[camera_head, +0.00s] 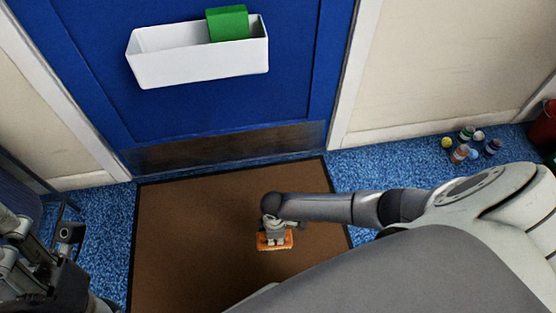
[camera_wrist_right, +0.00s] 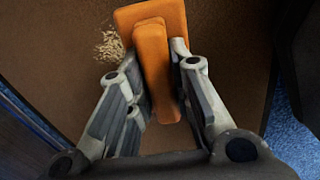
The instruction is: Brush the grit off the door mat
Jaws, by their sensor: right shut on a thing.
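The brown door mat (camera_head: 190,240) with a dark border lies on the floor in front of the blue door. My right gripper (camera_head: 273,232) is over the middle right part of the mat, shut on an orange brush (camera_head: 275,246). In the right wrist view the orange brush (camera_wrist_right: 152,20) sits between the two fingers, its wide part at the top; I cannot tell if it touches the mat. A small pale heap of grit (camera_wrist_right: 109,46) lies on the mat just left of the brush. The grit does not show in the head view. My left gripper (camera_head: 40,265) is at the left edge; its fingers are unclear.
A white bin (camera_head: 195,60) on the blue door (camera_head: 90,20) holds a green block (camera_head: 228,22). Several small coloured things (camera_head: 468,143) stand on the blue carpet at right, near a red container (camera_head: 543,125). A dark chair-like frame (camera_head: 25,190) stands at left.

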